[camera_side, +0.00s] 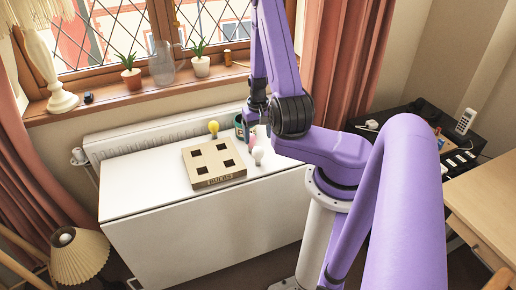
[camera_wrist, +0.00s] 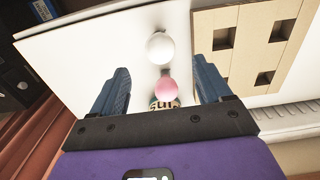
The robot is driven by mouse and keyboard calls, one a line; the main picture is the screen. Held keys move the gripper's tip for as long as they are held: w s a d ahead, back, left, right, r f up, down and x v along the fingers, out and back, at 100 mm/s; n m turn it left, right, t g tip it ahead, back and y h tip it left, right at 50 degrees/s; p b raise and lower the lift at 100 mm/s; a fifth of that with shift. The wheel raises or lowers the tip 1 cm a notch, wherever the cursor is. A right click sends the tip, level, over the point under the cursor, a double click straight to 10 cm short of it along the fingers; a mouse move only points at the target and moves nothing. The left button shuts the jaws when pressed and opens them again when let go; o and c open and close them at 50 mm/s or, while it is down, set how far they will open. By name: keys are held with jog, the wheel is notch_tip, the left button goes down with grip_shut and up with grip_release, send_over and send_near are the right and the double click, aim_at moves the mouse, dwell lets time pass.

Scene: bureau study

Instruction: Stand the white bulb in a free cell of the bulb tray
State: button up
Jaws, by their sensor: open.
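The white bulb (camera_side: 258,155) stands on the white table just right of the bulb tray (camera_side: 214,181). In the wrist view the white bulb (camera_wrist: 160,47) is beyond my fingertips, near the middle. The tray is a tan block whose dark square cells look empty in the side view; part of the tray (camera_wrist: 246,47) shows at the upper right of the wrist view. My gripper (camera_wrist: 160,82) is open, with nothing held between its fingers. In the side view my gripper (camera_side: 250,113) is above the back of the table, its fingers partly hidden.
A pink bulb (camera_wrist: 166,88) overlaps a labelled can in the wrist view; I cannot tell whether they touch. The table's left part is clear.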

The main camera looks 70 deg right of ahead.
aim_at(258, 148)
jog(key=shift+f, duration=3.5)
jog(key=c, duration=1)
jog(key=shift+r, duration=5)
